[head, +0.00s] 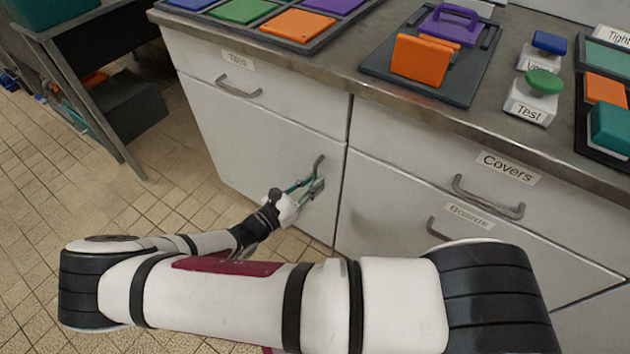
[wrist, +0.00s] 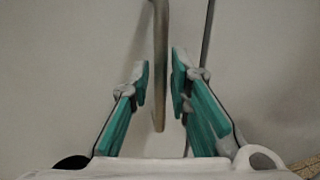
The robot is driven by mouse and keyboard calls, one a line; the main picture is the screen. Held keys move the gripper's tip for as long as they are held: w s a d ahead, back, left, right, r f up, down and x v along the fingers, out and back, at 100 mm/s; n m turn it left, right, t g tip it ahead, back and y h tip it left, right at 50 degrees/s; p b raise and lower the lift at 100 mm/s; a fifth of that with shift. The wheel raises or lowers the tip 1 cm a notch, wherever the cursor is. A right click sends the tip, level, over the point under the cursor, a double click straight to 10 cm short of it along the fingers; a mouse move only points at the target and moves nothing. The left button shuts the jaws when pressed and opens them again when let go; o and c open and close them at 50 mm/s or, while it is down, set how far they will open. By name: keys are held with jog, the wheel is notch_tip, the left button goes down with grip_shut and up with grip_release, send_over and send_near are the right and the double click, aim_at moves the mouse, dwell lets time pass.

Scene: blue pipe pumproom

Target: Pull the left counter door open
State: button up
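The left counter door (head: 240,140) is a pale grey panel below the "Tools" drawer, and it appears closed, flush with the front. Its vertical bar handle (head: 319,168) sits near its right edge. My gripper (head: 309,186) is at the handle, with its teal fingers apart. In the wrist view, the handle (wrist: 160,70) runs down between the two fingertips of my gripper (wrist: 158,88). A gap shows on the left side of the handle; the right fingertip is close to it. Whether that fingertip touches the handle I cannot tell.
The "Tools" drawer handle (head: 238,88) is above the door. The "Covers" drawer handle (head: 488,198) and the handle below it stick out on the right. The countertop (head: 350,75) holds trays and coloured blocks. A dark side table (head: 85,80) stands at the left over open tiled floor.

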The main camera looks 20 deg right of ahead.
jog(key=shift+w+d, duration=0.3)
jog(key=shift+d, duration=0.35)
grip_shut()
